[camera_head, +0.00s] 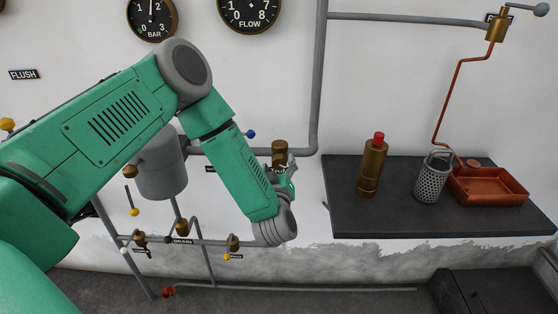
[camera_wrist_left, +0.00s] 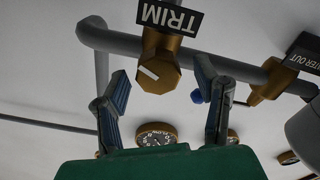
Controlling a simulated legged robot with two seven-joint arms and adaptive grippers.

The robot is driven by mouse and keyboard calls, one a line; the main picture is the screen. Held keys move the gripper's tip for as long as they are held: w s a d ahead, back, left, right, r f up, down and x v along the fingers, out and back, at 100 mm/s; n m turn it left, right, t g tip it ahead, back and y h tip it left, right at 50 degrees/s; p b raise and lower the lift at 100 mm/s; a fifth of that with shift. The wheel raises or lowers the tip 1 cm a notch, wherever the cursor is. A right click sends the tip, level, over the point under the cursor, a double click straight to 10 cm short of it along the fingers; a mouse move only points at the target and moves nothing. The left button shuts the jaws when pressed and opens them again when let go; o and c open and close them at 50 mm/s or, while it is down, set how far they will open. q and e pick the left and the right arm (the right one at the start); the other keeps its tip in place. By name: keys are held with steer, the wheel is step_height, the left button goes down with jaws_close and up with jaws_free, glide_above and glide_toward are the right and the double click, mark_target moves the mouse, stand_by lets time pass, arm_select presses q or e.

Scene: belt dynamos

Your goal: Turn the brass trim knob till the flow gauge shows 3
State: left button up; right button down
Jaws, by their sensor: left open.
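The brass trim knob (camera_head: 279,147) sits on the grey pipe, partly hidden behind my left gripper in the head view. In the left wrist view the knob (camera_wrist_left: 158,72), with a white pointer line, shows under an upside-down TRIM plate (camera_wrist_left: 168,17). My left gripper (camera_head: 286,176) is open, and its blue-grey fingers (camera_wrist_left: 162,76) stand to either side of the knob in that view, with visible gaps. The flow gauge (camera_head: 249,10) is cut off at the top of the head view. It shows small and inverted in the wrist view (camera_wrist_left: 156,135); I cannot read its value.
A BAR gauge (camera_head: 152,18) hangs at upper left. A grey tank (camera_head: 162,172) and drain pipes stand behind my arm. A dark shelf (camera_head: 345,215) at right holds a brass bottle (camera_head: 373,168), a perforated basket (camera_head: 432,182) and a copper tray (camera_head: 490,188).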

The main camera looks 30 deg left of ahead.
arm_select(q)
steer(key=shift+x, duration=1)
steer(key=c, duration=1.2)
steer(key=shift+d+m, duration=0.1)
steer(key=shift+m, duration=0.3)
steer(key=o, duration=1.2)
